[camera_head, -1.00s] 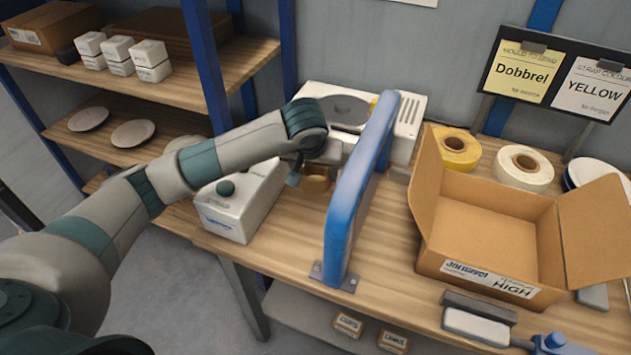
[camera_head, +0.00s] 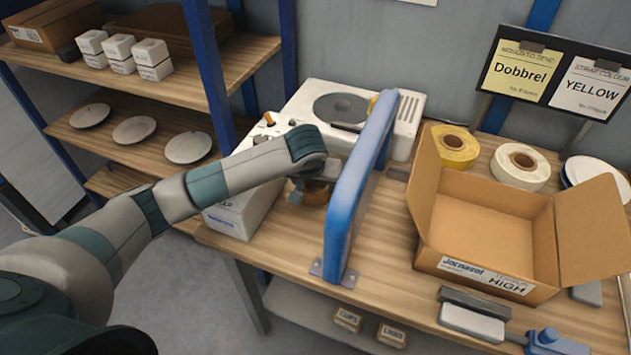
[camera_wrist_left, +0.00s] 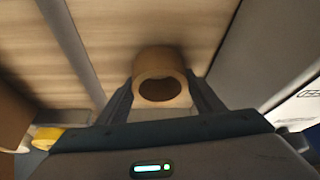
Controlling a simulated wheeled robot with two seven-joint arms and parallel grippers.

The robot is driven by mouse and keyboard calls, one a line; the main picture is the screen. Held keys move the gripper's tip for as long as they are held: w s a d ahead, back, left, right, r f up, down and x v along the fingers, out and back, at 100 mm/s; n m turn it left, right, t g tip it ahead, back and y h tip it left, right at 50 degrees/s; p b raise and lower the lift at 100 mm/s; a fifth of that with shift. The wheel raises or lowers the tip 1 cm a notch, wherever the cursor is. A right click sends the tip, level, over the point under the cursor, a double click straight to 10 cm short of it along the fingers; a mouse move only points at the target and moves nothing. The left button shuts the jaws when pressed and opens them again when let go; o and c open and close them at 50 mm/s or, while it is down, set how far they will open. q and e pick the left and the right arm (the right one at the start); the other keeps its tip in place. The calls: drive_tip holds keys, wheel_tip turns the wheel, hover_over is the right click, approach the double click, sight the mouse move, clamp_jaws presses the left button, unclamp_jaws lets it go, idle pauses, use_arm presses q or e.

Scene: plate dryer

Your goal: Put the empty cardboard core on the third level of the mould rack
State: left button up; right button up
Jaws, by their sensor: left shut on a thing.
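My left gripper (camera_head: 300,192) is shut on the brown cardboard core (camera_head: 314,194), just left of the blue arch over the workbench. In the left wrist view the core (camera_wrist_left: 158,66) sits between the two fingers (camera_wrist_left: 160,98), its open, hollow end facing the camera. In the head view my wrist partly covers it. The shelving rack (camera_head: 245,75) with blue posts stands at the left. Its upper shelf holds boxes, the shelf below holds pale round discs (camera_head: 134,129), and part of a lower shelf (camera_head: 110,183) shows. My right gripper is not in view.
The blue arch (camera_head: 350,210) stands close right of my gripper. A white machine (camera_head: 405,125) is behind and a white box (camera_head: 235,215) below my forearm. An open carton (camera_head: 490,225), yellow roll (camera_head: 455,148) and white roll (camera_head: 520,168) occupy the bench's right.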

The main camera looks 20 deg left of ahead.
use_arm(q)
drive_tip(key=shift+f+b, duration=0.2)
drive_tip(key=shift+b, duration=0.1)
drive_tip(key=o, duration=1)
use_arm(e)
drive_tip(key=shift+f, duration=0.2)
use_arm(q)
drive_tip(key=shift+o, duration=0.2)
drive_tip(key=shift+r, duration=0.3)
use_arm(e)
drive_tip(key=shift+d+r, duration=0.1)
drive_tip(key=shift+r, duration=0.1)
use_arm(q)
drive_tip(key=shift+s+r, duration=0.1)
drive_tip(key=shift+r, duration=0.2)
drive_tip(key=b+v, duration=0.3)
drive_tip(key=v, duration=0.8)
drive_tip(key=shift+b, duration=0.35)
drive_tip(key=shift+o, duration=0.4)
drive_tip(key=shift+s+d+r, duration=0.1)
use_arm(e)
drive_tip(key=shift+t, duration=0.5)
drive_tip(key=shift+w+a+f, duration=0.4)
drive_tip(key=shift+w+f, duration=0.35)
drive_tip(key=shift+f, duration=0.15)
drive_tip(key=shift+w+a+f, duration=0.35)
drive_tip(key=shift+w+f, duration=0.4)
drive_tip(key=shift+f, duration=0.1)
